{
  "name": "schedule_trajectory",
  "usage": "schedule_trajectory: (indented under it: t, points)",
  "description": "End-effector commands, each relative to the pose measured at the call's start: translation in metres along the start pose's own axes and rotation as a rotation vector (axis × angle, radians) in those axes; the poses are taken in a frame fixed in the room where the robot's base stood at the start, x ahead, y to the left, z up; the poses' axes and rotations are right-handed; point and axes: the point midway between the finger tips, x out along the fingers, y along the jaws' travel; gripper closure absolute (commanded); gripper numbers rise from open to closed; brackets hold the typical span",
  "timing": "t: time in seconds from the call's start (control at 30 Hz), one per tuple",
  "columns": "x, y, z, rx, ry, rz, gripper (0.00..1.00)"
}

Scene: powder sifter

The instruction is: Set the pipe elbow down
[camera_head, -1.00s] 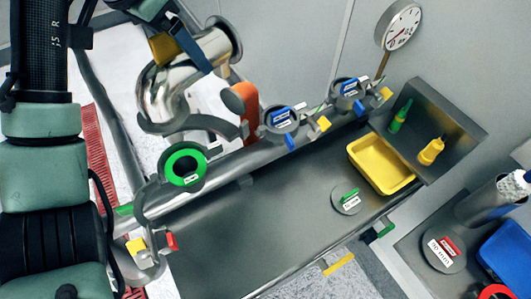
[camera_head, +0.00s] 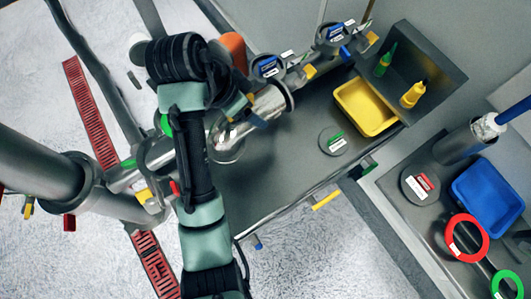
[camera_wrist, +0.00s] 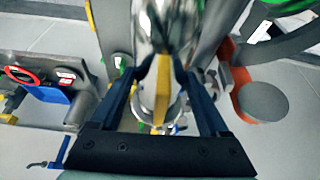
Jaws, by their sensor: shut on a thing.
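The shiny metal pipe elbow (camera_head: 268,104) is in my gripper (camera_head: 241,106), over the left end of the dark bench top (camera_head: 290,165). One flanged end points up and right; the other end (camera_head: 226,143) faces down toward the bench. My arm hides part of it. In the wrist view the elbow (camera_wrist: 165,25) lies between the two dark blue fingers of my gripper (camera_wrist: 160,75). I cannot tell whether its lower end touches the bench.
A yellow tray (camera_head: 365,107) and a round labelled disc (camera_head: 333,141) lie farther right on the bench. Pipe clamps with blue parts (camera_head: 268,66) line its back edge. A blue tray (camera_head: 488,193) is at far right. The bench middle is clear.

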Motion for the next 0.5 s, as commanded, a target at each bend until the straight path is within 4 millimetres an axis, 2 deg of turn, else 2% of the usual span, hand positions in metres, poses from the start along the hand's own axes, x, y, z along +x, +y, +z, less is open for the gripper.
schedule_trajectory:
  t: [0.3, 0.5]
  points:
    - [0.021, 0.061, 0.019, 0.038, 0.005, 0.020, 1.00]
    - [0.027, 0.086, 0.031, 0.056, 0.005, 0.022, 1.00]
